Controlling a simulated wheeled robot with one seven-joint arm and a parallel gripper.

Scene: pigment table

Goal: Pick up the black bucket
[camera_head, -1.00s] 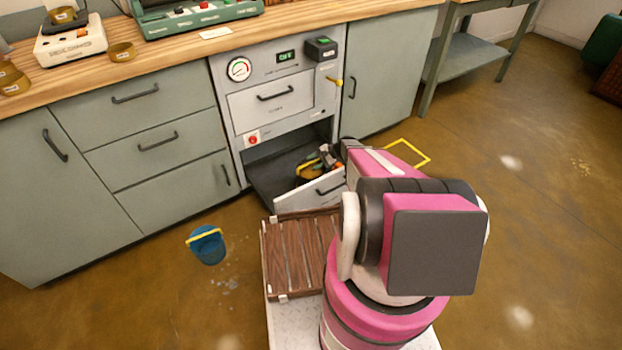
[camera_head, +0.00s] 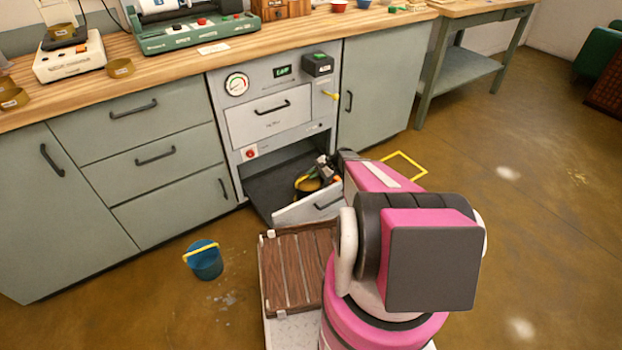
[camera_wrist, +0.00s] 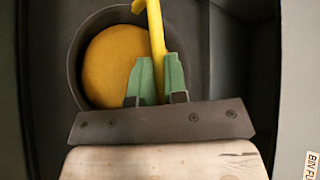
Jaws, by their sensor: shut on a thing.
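The black bucket (camera_head: 300,190) stands in the open bottom drawer of the grey cabinet unit. In the wrist view I look down into the bucket (camera_wrist: 74,58); it is dark, round and holds something yellow-orange. Its yellow handle (camera_wrist: 156,35) runs up between my green fingertips. My gripper (camera_wrist: 157,82) is shut on that handle, above the right part of the bucket. In the head view my gripper (camera_head: 325,168) is small and partly hidden by my arm. I cannot tell whether the bucket is clear of the drawer floor.
The drawer front (camera_head: 310,208) and the cabinet opening surround the bucket closely. A blue bucket (camera_head: 206,263) with a yellow handle stands on the floor to the left. A wooden counter (camera_head: 185,62) runs above. A yellow floor outline (camera_head: 408,160) lies right of the drawer.

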